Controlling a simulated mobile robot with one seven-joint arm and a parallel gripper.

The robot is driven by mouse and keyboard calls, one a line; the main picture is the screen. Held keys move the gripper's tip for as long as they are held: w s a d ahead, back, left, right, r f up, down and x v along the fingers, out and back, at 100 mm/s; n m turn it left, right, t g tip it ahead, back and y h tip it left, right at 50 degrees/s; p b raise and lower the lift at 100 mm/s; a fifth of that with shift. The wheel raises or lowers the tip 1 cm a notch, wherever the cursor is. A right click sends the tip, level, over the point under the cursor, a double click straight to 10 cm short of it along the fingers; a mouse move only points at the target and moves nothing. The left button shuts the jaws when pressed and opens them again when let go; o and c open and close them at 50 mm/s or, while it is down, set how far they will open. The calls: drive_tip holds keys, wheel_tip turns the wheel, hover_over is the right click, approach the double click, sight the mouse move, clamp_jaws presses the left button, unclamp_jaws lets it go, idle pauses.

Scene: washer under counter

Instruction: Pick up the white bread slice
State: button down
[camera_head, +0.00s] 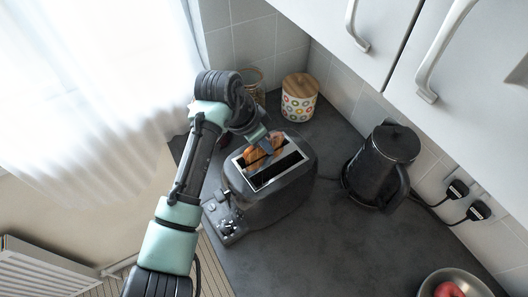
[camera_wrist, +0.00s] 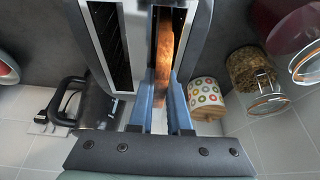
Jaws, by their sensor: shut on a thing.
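The bread slice (camera_wrist: 163,62), brown-crusted, stands on edge in one slot of the dark grey toaster (camera_wrist: 67,8). In the head view the bread (camera_head: 257,158) sits in the left slot and the toaster (camera_head: 277,196) stands on the counter. My gripper (camera_head: 268,146) is at the toaster's far end, over the slot. In the wrist view the two blue fingers of my gripper (camera_wrist: 160,88) are on either side of the bread's near end, shut on it. The lower part of the bread is hidden inside the slot. The other slot looks empty.
A black kettle (camera_head: 380,165) stands right of the toaster. A dotted canister (camera_head: 299,102) with a wooden lid and a glass jar (camera_head: 254,80) stand behind. A bowl with red fruit (camera_head: 455,284) is at lower right. The counter (camera_head: 325,245) before the kettle is clear.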

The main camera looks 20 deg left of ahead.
drive_tip(key=shift+r, duration=0.1)
idle(0.3)
wheel_tip(320, 180, up, 10)
drive_tip(key=shift+r+b, duration=0.15)
drive_tip(key=shift+b, duration=0.95)
wheel_tip(320, 180, up, 3)
drive_tip(key=p, duration=0.2)
drive_tip(key=shift+f+p, duration=0.2)
drive_tip(key=shift+p, duration=0.1)
